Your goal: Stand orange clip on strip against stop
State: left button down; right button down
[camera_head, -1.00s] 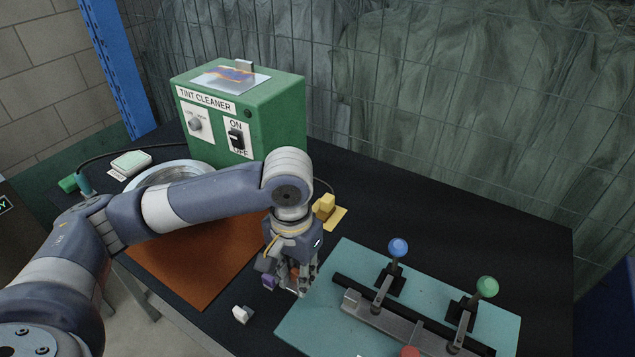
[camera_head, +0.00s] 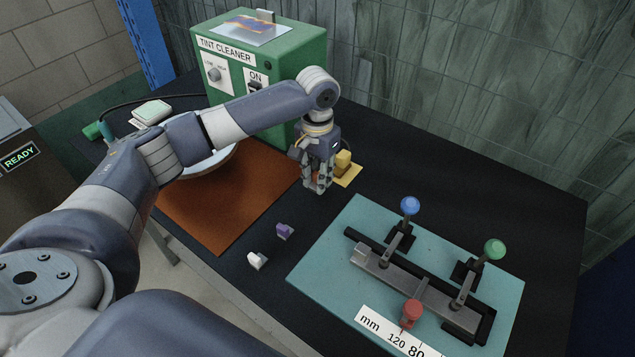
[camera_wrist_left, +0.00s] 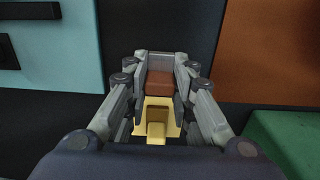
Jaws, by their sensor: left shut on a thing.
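My left gripper (camera_head: 318,189) is upright over the black table, just left of the yellow block, with its fingers pointing down. In the left wrist view its fingers (camera_wrist_left: 160,75) are shut on the orange clip (camera_wrist_left: 160,83), a brownish-orange block. The clip is hard to make out in the head view. A grey metal strip (camera_head: 392,275) lies on the teal plate (camera_head: 345,225), with a small block, perhaps the stop (camera_head: 360,253), at its left end. The gripper is behind and left of that plate. My right gripper is not in view.
A yellow block (camera_head: 343,160) stands on a yellow pad (camera_head: 352,176) beside the gripper. Purple (camera_head: 285,231) and white (camera_head: 257,261) clips lie in front. A green machine (camera_head: 290,75) stands behind.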

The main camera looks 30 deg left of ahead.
pick_arm(q)
jog(key=shift+w+a, duration=0.1)
jog(key=shift+w, duration=0.1)
notch_tip(320, 180, down, 3)
jog(key=shift+r+p, duration=0.1)
jog(key=shift+p, duration=0.35)
jog(key=shift+f, duration=0.4)
jog(key=shift+f, duration=0.1)
jog(key=c, duration=1.4)
grip_release()
jog(key=shift+o, duration=0.2)
